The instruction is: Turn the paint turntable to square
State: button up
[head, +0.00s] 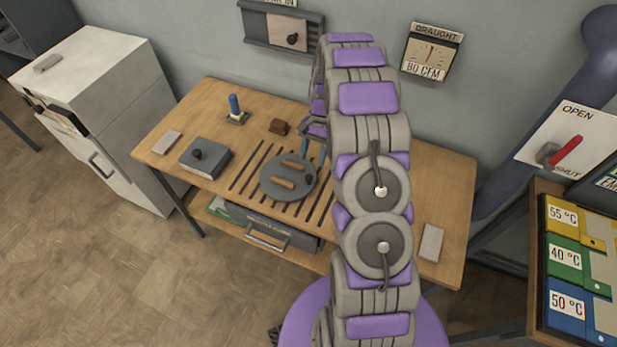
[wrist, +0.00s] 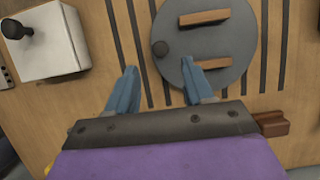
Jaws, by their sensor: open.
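The paint turntable is a round grey disc (head: 270,190) on the wooden bench, with two parallel wooden bars and a small dark knob on it. In the wrist view the disc (wrist: 185,60) fills the upper middle; its bars (wrist: 205,17) lie nearly crosswise, slightly tilted, and the knob (wrist: 160,48) is at its left. My gripper (wrist: 165,75) has two blue fingers, open and apart with nothing between them. The right fingertip appears over the disc near the lower bar; the left is off its edge. I cannot tell whether they touch. In the head view my arm partly hides the gripper (head: 314,150).
Dark slots (head: 240,170) run across the bench (head: 445,180) around the disc. A blue-handled item (head: 235,108) and a brown block (head: 279,127) are behind. A grey pad (head: 431,242) lies right.

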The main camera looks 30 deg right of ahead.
aim_at(309, 176)
jog(key=b+x, duration=0.1)
jog(key=x, duration=0.7)
jog(key=shift+a+f, duration=0.1)
jog(key=shift+f, duration=0.1)
jog(key=shift+c, duration=0.3)
grip_shut()
